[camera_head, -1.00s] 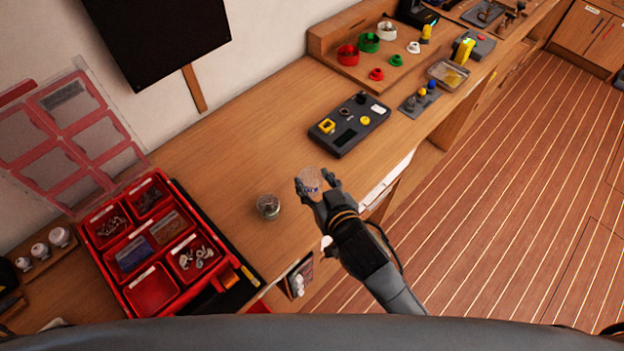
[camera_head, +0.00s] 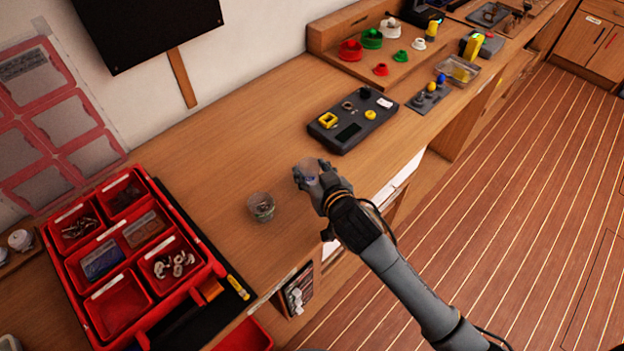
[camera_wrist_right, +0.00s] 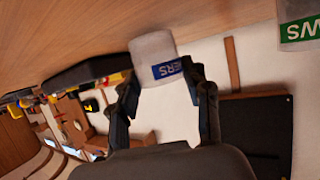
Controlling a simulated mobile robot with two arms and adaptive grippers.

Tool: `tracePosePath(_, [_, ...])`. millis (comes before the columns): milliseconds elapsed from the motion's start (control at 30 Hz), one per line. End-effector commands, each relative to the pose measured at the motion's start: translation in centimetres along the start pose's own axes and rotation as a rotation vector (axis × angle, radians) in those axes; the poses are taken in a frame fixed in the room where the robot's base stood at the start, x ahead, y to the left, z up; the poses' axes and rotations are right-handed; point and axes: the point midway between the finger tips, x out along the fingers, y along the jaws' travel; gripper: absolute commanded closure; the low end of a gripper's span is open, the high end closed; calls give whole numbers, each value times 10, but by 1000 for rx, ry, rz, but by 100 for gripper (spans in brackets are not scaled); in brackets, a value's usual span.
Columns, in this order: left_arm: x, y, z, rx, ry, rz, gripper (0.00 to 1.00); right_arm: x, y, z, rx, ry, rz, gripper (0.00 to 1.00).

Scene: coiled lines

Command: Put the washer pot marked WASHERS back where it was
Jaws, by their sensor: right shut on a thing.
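The washer pot (camera_head: 305,170) is a small clear pot, held over the bench near its front edge. In the right wrist view the pot (camera_wrist_right: 151,45) shows a blue label (camera_wrist_right: 167,69) reading "ERS", its other letters out of sight. My right gripper (camera_head: 313,178) is shut on the pot, one finger on each side; it also shows in the right wrist view (camera_wrist_right: 159,78). I cannot tell whether the pot touches the bench. My left gripper is not in view.
A second clear pot (camera_head: 261,207) stands on the bench to the left; its green label (camera_wrist_right: 302,31) ends in "WS". A red compartment box (camera_head: 190,285) lies at lower left. A dark tray (camera_head: 348,131) lies behind the gripper. Bare bench (camera_head: 225,145) lies between.

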Motion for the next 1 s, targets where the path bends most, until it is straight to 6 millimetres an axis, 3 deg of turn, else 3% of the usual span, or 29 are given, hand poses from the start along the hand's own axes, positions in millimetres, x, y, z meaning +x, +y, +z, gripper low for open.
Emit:
tracePosePath(33, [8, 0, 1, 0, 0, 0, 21, 3, 0, 6, -1, 2, 0, 84])
tracePosePath(433, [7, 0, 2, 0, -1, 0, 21, 3, 0, 7, 1, 1, -1, 84])
tracePosePath(467, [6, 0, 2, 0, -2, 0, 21, 2, 0, 6, 0, 2, -1, 46])
tracePosePath(533, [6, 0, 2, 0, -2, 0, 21, 2, 0, 6, 0, 1, -1, 32])
tracePosePath(567, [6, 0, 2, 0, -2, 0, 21, 2, 0, 6, 0, 1, -1, 29])
tracePosePath(1000, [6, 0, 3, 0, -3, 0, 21, -7, -1, 4, 1, 1, -1, 29])
